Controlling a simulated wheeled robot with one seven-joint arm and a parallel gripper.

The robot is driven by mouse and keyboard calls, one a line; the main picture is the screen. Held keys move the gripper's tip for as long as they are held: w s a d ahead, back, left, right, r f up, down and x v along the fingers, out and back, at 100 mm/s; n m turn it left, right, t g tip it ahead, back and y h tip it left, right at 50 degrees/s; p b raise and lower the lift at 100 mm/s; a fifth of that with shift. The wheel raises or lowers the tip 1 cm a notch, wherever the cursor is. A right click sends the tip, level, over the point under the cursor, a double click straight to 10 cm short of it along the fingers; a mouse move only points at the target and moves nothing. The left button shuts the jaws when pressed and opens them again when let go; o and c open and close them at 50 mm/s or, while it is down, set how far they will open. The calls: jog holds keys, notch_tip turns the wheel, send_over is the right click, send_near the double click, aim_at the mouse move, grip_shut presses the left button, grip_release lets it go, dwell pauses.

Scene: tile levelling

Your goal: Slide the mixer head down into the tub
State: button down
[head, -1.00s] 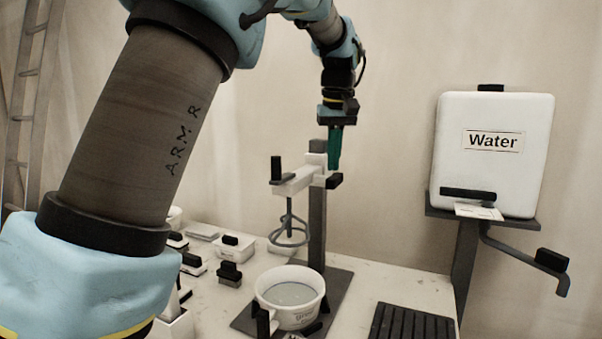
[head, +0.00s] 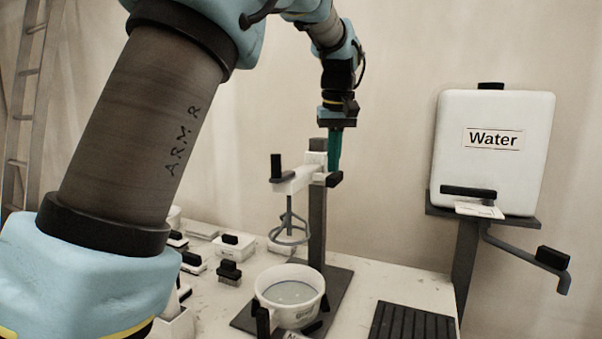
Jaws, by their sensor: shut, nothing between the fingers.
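The mixer head (head: 294,182) is a white block with black handles on a dark upright post (head: 317,225). Its grey whisk (head: 289,232) hangs below it, above the tub's level and apart from the tub. The white tub (head: 292,309) stands on the dark base plate at the foot of the post and holds a grey liquid. My gripper (head: 334,168) has green fingers pointing down; it is shut and empty. Its tips are at the right side of the mixer head, near the black handle (head: 334,179); I cannot tell whether they touch it.
A white water tank (head: 493,153) with a tap lever stands on a bracket at the right. A dark slatted rack (head: 408,322) lies at the front right. Several small black-handled blocks and a brush (head: 229,272) stand on the table left of the tub.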

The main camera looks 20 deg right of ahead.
jog(key=shift+f+b, duration=5.2)
jog(key=shift+f, duration=4.6)
notch_tip(320, 180, up, 9)
jog(key=p, duration=0.8)
jog(key=shift+r+p, duration=0.15)
jog(key=shift+p, duration=0.2)
